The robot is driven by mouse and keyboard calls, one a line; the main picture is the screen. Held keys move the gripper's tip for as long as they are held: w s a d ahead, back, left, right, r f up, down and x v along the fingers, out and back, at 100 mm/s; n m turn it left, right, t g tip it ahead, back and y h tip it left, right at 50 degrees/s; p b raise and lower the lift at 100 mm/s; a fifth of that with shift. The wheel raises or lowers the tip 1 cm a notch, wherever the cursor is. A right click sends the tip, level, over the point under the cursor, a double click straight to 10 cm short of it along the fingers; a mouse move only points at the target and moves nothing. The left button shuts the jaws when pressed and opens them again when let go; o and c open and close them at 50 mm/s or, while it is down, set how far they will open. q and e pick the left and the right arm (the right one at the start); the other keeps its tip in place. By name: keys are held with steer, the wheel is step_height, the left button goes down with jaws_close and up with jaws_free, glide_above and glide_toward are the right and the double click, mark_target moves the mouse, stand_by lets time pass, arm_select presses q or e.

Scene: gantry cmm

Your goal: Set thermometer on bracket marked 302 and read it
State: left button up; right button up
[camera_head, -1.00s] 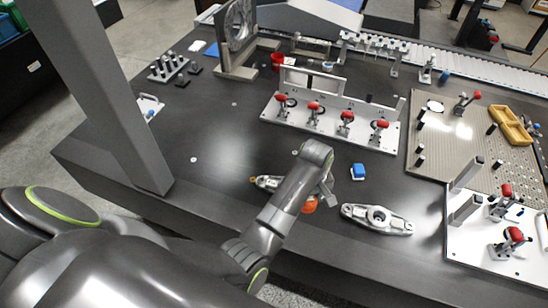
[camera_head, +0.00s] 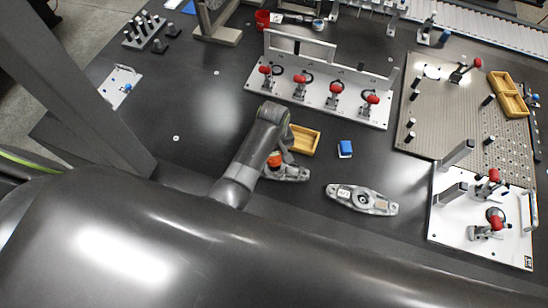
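A grey metal bracket (camera_head: 372,203) lies on the dark table right of my gripper. It carries a small pale label (camera_head: 344,193), too small to read. A second, similar bracket (camera_head: 293,173) lies under my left gripper, partly hidden. A small orange-red object (camera_head: 274,160) shows at the gripper, over or against this second bracket; it may be the thermometer. My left gripper (camera_head: 284,156) points down there, mostly hidden behind its own wrist. I cannot tell whether its fingers hold the orange object. No readable display shows. My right gripper is not in view.
A white clamp fixture (camera_head: 320,96) stands behind. A perforated plate (camera_head: 455,115) and a white clamp plate (camera_head: 470,235) occupy the right. Dark table around the right bracket is clear.

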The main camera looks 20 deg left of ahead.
mark_target(274, 158)
arm_select(q)
steer(key=shift+w+f, duration=0.1)
steer(key=shift+f, duration=0.25)
step_height(274, 158, down, 3)
steer(key=shift+w, duration=0.1)
steer(key=shift+f, duration=0.65)
steer(key=o, duration=1)
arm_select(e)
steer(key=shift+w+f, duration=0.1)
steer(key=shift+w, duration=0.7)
arm_select(q)
steer(key=shift+r, duration=0.2)
step_height(274, 158, up, 12)
steer(key=shift+f, duration=0.1)
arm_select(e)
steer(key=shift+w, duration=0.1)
